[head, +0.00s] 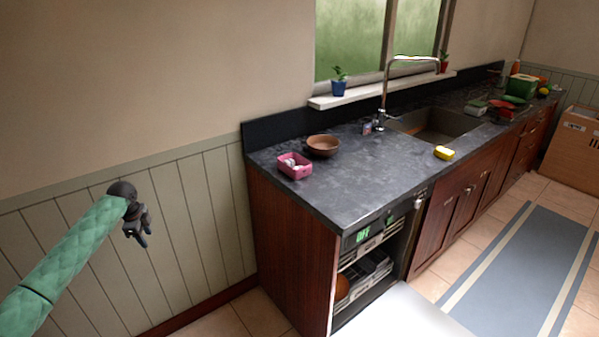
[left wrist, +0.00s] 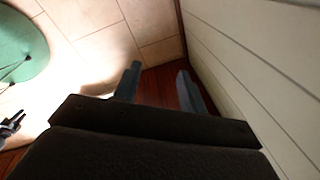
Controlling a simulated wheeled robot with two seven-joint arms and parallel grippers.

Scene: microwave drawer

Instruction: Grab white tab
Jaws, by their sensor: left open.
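Small white pieces (head: 291,162) lie in a pink container (head: 296,172) on the near left end of the dark counter. They are too small to tell whether one is the white tab. My left gripper (head: 142,240) hangs in front of the panelled wall, left of the counter and well apart from the container. It is open and empty, pointing down. In the left wrist view its two fingers (left wrist: 158,74) stand apart above the floor beside the wall. A dark claw-like part at that view's left edge may be my right gripper; its state is unclear.
A brown bowl (head: 323,145) stands just behind the pink container on the counter (head: 375,170). A yellow sponge-like block (head: 444,153) lies near the sink (head: 440,122). Below, an open dishwasher (head: 362,275) has its pale door (head: 400,312) lowered over the floor.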

